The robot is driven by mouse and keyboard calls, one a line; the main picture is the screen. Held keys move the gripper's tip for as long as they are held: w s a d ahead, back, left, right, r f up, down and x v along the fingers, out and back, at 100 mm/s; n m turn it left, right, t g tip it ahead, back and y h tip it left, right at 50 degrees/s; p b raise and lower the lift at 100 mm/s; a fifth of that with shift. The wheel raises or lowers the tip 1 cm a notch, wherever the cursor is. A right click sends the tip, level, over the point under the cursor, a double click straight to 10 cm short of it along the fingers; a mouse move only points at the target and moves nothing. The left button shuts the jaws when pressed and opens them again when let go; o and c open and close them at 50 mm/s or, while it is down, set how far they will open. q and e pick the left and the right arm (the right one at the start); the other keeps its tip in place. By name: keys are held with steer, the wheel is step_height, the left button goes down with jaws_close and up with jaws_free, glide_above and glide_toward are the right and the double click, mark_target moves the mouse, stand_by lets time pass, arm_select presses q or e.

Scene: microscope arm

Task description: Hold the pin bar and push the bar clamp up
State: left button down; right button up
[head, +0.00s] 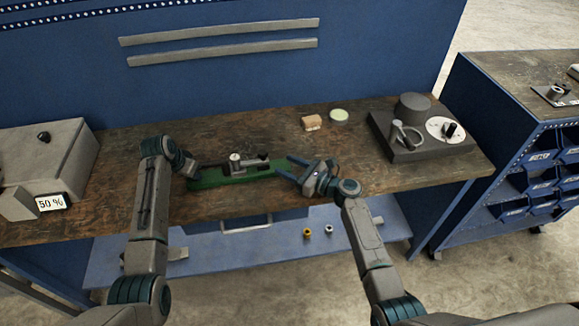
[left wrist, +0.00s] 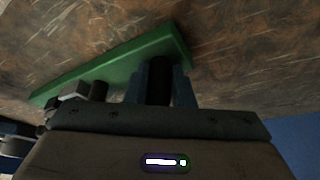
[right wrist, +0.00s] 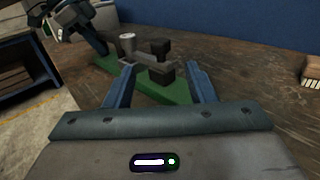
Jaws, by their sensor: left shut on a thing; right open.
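A green base (head: 235,177) lies on the workbench, carrying a grey bar (right wrist: 146,62) with a light round knob (right wrist: 127,42) and dark blocks. The dark blocks (right wrist: 163,70) at the bar's near end look like the bar clamp. My left gripper (left wrist: 160,78) is shut on a dark upright cylinder (left wrist: 160,92) at the base's left end, which looks like the pin bar. My right gripper (head: 286,167) is open at the base's right end. In the right wrist view its fingers point at the dark blocks, with nothing visibly held.
A wooden brush (head: 312,122) and a pale round dish (head: 339,115) lie behind the right gripper. A dark plate (head: 400,148) with round parts is at the right. The bench front is clear.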

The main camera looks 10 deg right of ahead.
arm_select(q)
steer(key=c, duration=1.2)
jaws_free()
steer(key=shift+o, duration=0.2)
steer(key=shift+r, duration=0.15)
